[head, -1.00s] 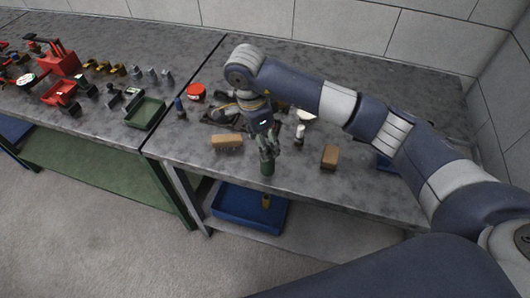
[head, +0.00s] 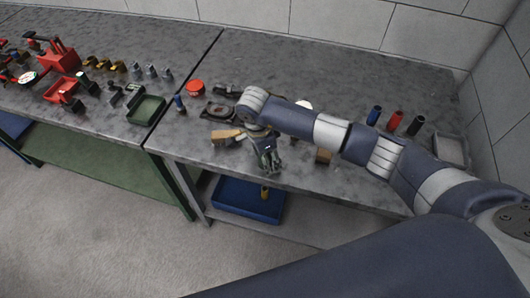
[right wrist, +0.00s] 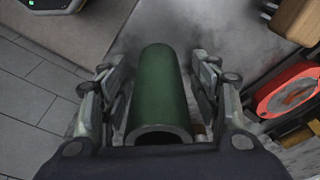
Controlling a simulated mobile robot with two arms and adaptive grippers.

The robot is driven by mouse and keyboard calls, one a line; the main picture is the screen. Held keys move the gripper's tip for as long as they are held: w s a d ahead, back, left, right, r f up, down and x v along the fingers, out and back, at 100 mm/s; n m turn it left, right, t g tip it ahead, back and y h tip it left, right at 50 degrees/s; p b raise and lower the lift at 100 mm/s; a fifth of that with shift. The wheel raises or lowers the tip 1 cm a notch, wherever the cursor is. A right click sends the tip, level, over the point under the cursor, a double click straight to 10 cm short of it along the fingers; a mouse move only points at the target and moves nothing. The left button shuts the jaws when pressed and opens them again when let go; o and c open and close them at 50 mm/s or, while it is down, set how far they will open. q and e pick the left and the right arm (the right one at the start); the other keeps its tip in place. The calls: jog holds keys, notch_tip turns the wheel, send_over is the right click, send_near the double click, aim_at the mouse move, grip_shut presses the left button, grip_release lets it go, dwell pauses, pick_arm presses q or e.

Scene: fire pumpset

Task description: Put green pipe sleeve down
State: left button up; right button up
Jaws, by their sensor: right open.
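The green pipe sleeve (right wrist: 160,92) fills the middle of the right wrist view, with its hollow near end facing the camera. My right gripper (right wrist: 158,78) is open, with one finger on each side of the sleeve and narrow gaps beside it. In the head view my right gripper (head: 268,160) is low at the front part of the right-hand grey bench (head: 330,70). The sleeve is hard to make out there, and I cannot tell whether it rests on the bench. My left gripper is not in view.
A wooden-backed brush (head: 228,136) lies left of the gripper, and a brown block (head: 323,156) to its right. Blue, red (head: 395,121) and black sleeves stand farther right, near a grey tray (head: 449,149). A blue bin (head: 240,203) is on the lower shelf.

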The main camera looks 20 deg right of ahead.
grip_shut()
jog(key=shift+r, duration=0.1)
jog(key=shift+r, duration=0.1)
